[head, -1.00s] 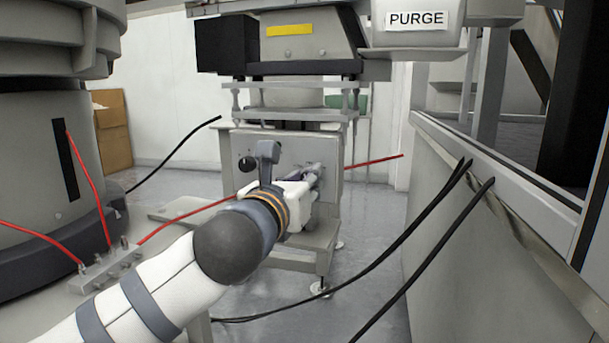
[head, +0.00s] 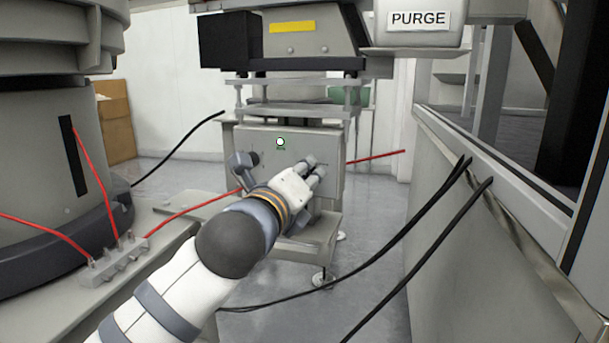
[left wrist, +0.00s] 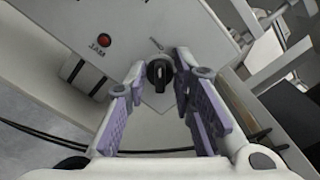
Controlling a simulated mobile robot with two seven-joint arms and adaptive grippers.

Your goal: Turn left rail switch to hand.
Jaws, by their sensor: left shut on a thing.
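The left rail switch is a black rotary knob (left wrist: 159,74) on a light grey panel, seen in the left wrist view. Its grip bar looks upright in that picture. My left gripper (left wrist: 160,72) has its purple-padded fingers on both sides of the knob and is shut on it, though thin gaps seem to show at the sides. In the head view my left gripper (head: 314,168) reaches the right part of the panel front (head: 300,145), and its fingers hide the knob there. Any position lettering is too small to read. My right gripper is not in view.
A red button (left wrist: 104,40) labelled JAM shows upside down in the wrist view. Black cables (head: 420,225) hang at the right, beside a grey bench wall (head: 470,240).

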